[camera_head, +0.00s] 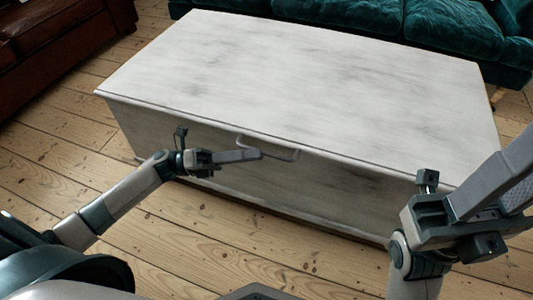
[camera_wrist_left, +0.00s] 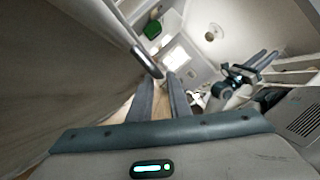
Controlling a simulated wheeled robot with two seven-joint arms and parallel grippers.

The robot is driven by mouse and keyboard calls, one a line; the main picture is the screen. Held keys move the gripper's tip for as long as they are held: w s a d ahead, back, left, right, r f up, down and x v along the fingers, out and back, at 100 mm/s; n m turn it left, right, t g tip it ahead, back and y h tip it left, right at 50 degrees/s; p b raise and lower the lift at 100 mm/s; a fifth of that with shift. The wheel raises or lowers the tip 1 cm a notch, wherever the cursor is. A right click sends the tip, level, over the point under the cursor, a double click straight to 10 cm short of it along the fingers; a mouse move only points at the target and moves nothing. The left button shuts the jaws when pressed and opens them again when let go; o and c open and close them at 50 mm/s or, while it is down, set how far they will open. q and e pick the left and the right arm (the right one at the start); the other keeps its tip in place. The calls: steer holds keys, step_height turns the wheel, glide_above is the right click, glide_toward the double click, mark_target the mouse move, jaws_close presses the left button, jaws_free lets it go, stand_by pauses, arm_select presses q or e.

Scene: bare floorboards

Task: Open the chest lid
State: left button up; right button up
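The white, grey-streaked chest (camera_head: 300,75) stands on the floor with its lid shut flat. A thin metal handle (camera_head: 284,155) sticks out from the front edge of the lid. My left gripper (camera_head: 262,154) is at the handle, in front of the chest. In the left wrist view the handle (camera_wrist_left: 148,62) crosses just beyond the fingertips, close to the left finger. The left gripper's fingers (camera_wrist_left: 161,90) are apart with floor showing between them; contact with the handle is unclear. My right gripper (camera_head: 512,172) is raised near the chest's right front corner, empty, its fingers apart.
A dark green sofa (camera_head: 455,27) stands close behind the chest. A red-brown leather seat (camera_head: 60,38) is at the upper left. Bare floorboards (camera_head: 215,245) lie clear in front of the chest and to its left.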

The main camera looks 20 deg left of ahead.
mark_target(267, 152)
arm_select(q)
steer(key=shift+x, duration=2.3)
steer(key=shift+c, duration=0.7)
jaws_close()
